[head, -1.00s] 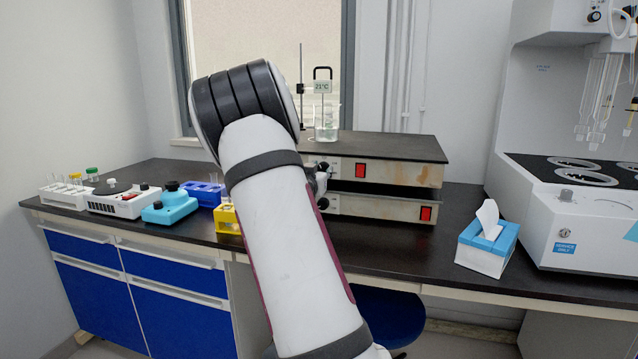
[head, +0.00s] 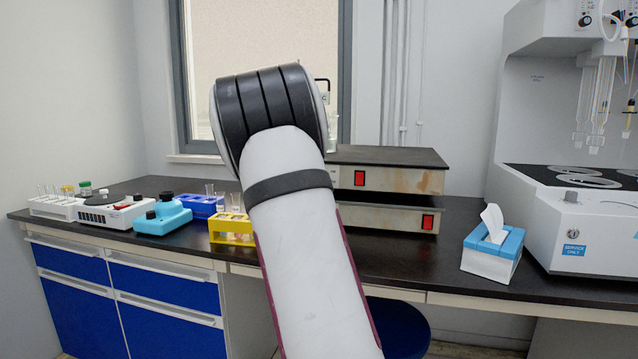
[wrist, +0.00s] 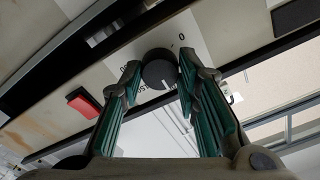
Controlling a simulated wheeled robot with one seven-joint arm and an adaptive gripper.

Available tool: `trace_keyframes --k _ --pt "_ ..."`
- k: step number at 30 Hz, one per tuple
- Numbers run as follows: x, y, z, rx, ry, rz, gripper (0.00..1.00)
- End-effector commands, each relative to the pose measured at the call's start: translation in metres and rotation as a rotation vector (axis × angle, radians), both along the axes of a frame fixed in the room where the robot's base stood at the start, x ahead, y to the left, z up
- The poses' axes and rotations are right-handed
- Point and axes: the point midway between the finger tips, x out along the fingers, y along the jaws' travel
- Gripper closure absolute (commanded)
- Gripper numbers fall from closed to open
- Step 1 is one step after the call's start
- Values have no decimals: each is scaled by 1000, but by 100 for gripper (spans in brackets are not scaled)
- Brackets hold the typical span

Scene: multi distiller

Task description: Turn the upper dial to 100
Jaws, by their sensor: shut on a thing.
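The upper dial (wrist: 158,68) is a round black knob on the pale front of the upper box (head: 408,180). In the wrist view my gripper (wrist: 158,74) has its teal-lined fingers on either side of the knob, shut on it. The picture there is turned over, with the window low in the frame. A white scale plate (wrist: 198,48) with printed numbers lies behind the knob; a 0 is legible and the other numbers are partly covered. A pale mark shows on the knob, but its exact reading is unclear. In the head view my arm hides the dial and gripper.
The lower box (head: 385,218) sits beneath the upper one. A yellow rack (head: 231,229), blue rack (head: 203,206) and turquoise device (head: 163,217) stand left. A tissue box (head: 492,256) stands right, with clear bench between.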

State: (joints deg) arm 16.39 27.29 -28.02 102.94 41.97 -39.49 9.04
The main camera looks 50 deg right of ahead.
Motion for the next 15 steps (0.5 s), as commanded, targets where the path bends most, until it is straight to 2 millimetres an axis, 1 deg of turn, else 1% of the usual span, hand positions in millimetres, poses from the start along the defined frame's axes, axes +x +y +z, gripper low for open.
trace_keyframes --k 9,10,12,15 --pt "0 0 -1 2 1 0 98" --pt "0 0 -1 2 1 0 64" --pt "0 0 -1 2 2 0 50" --pt "0 0 -1 1 1 0 50"
